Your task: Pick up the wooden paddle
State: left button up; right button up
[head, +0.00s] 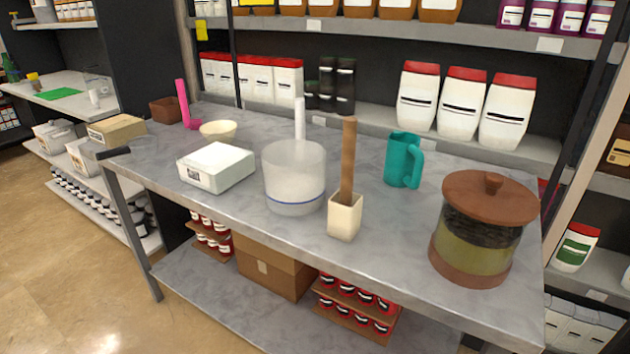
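The wooden paddle (348,160) is a long, flat brown stick. It stands nearly upright in a small cream square holder (345,218) near the front edge of the grey table, right of the middle. Its lower end is hidden inside the holder. Neither of my grippers shows in the head view.
A translucent tub (294,178) stands just left of the holder, with a white box (216,167) further left. A teal mug (402,160) is behind to the right. A large lidded jar (478,240) stands at the right. Shelves with containers (461,103) rise behind the table (390,235).

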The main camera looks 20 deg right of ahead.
aim_at(349, 133)
jog(key=i+j+z, duration=0.15)
jog(key=j, duration=0.2)
jog(key=i+j+z, duration=0.15)
jog(key=j, duration=0.15)
jog(key=j+z, duration=0.15)
jog(key=j, duration=0.2)
jog(key=i+j+z, duration=0.15)
jog(key=j, duration=0.25)
